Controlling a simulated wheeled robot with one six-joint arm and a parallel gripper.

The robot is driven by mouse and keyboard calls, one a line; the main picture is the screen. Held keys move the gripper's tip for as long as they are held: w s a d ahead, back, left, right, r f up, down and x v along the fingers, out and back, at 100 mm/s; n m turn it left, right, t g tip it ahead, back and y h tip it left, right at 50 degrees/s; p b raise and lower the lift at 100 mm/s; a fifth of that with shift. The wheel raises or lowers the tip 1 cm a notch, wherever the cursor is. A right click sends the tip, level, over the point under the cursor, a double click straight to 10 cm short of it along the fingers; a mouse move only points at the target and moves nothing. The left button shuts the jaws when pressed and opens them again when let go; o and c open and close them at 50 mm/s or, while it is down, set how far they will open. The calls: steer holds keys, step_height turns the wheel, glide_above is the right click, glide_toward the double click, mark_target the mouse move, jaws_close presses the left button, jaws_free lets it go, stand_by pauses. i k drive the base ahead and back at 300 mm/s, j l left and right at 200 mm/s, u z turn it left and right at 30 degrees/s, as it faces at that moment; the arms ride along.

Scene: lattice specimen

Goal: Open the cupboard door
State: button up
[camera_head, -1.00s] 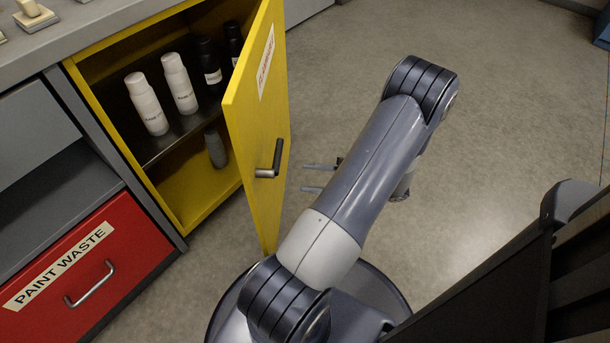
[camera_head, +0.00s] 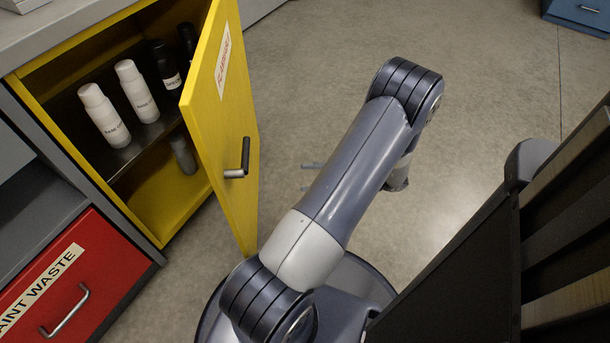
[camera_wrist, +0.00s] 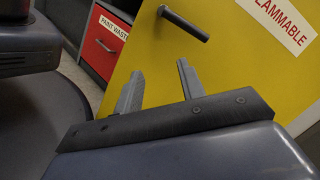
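The yellow cupboard door (camera_head: 222,120) stands wide open, swung out from the yellow cupboard (camera_head: 185,205), whose inside shows. The door's dark handle (camera_head: 240,162) is on its outer face, toward my arm. In the wrist view the door (camera_wrist: 225,75) fills much of the picture, with the handle (camera_wrist: 184,23) above the fingers. My gripper (camera_head: 308,176) is to the right of the handle, apart from it, and partly hidden by my arm. In the wrist view my gripper (camera_wrist: 160,85) has its two fingers spread with nothing between them.
White bottles (camera_head: 137,91) and dark bottles (camera_head: 165,64) stand on the cupboard shelf, with a grey bottle (camera_head: 183,153) below. A red "PAINT WASTE" drawer (camera_head: 75,275) is at lower left. The floor (camera_head: 480,60) right of the door is clear. A blue cabinet (camera_head: 580,12) is far right.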

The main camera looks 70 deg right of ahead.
mark_target(216, 104)
steer(key=k, duration=1)
